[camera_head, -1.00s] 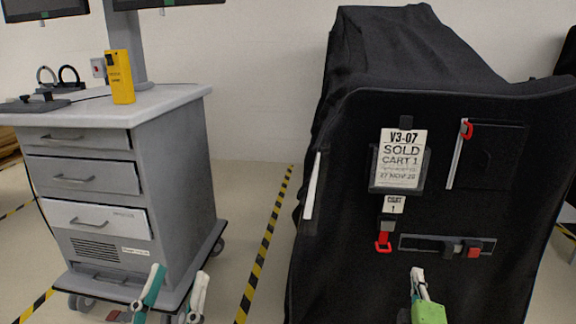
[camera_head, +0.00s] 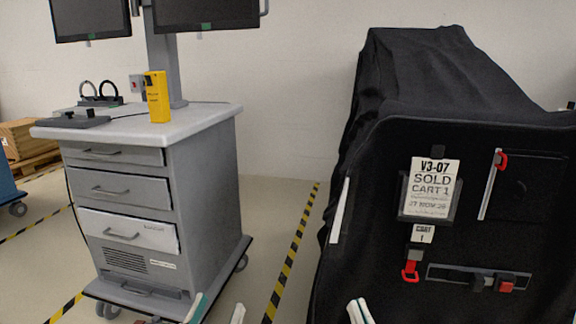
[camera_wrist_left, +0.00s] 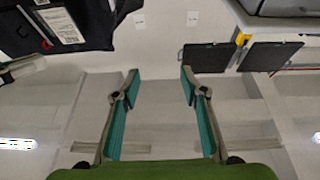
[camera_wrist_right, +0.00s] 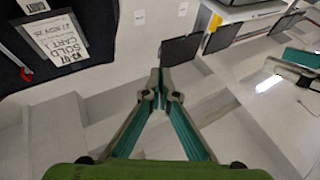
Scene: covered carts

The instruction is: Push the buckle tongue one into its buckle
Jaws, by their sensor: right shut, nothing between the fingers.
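A dark buckle with a red block (camera_head: 505,286) sits at the right part of a grey horizontal strip (camera_head: 450,273) on the black cart cover. A dark piece (camera_head: 480,282) lies just left of it; I cannot tell how far the two are joined. A red loop (camera_head: 410,271) hangs under the small CART 1 tag (camera_head: 422,234), left of the strip. My right gripper (camera_head: 358,311) is low and left of these, shut and empty, as its wrist view (camera_wrist_right: 160,80) shows. My left gripper (camera_head: 217,311) is open and empty by the grey drawer cart; it also shows in the left wrist view (camera_wrist_left: 160,78).
The covered cart (camera_head: 385,200) carries a SOLD sign (camera_head: 430,188) and a second red-ended strap (camera_head: 500,163). The grey drawer cart (camera_head: 210,175) stands at left with a yellow device (camera_head: 157,98) on top. Striped floor tape (camera_head: 295,255) runs between the carts, where floor is clear.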

